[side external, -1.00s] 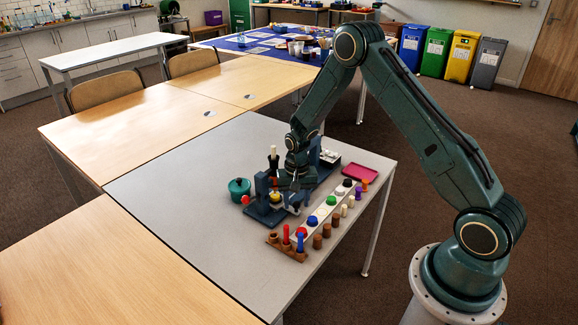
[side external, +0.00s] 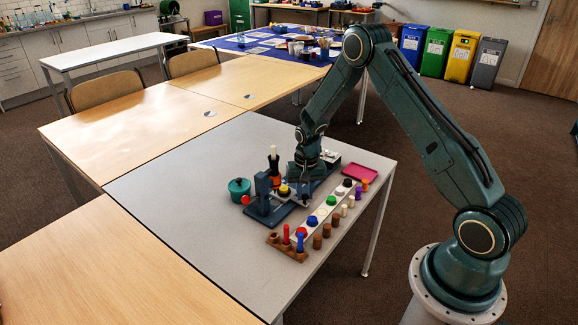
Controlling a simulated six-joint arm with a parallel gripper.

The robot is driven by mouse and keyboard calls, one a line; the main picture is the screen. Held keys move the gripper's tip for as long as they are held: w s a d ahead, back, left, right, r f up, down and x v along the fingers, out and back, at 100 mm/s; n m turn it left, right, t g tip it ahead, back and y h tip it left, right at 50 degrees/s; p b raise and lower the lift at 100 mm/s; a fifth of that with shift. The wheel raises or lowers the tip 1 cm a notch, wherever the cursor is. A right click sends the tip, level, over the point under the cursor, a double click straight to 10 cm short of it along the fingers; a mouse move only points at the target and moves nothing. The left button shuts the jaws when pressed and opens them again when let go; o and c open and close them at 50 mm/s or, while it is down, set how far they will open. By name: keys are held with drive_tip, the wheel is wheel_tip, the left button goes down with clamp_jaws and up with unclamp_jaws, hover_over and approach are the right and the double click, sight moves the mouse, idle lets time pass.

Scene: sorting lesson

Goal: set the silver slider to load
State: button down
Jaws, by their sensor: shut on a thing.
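My gripper (side external: 307,189) is low over the middle of the fixture, pointing down. It is shut on the silver slider (side external: 306,199), a small pale metal piece mostly hidden by the fingers. A yellow part (side external: 284,190) sits on the fixture just left of my gripper. The slider's markings are too small to read.
A teal pot (side external: 239,188) stands left of the fixture. A white strip with coloured knobs (side external: 321,213), a wooden block with red and blue pegs (side external: 287,247) and several loose pegs line the front. A pink tray (side external: 360,173) lies at the right. The table's left part is clear.

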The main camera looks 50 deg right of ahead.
drive_tip(key=d, duration=0.4)
drive_tip(key=c, duration=1.3)
unclamp_jaws()
drive_tip(key=shift+o, duration=0.2)
drive_tip(key=shift+r, duration=0.1)
wheel_tip(320, 180, up, 14)
drive_tip(key=shift+f, duration=0.2)
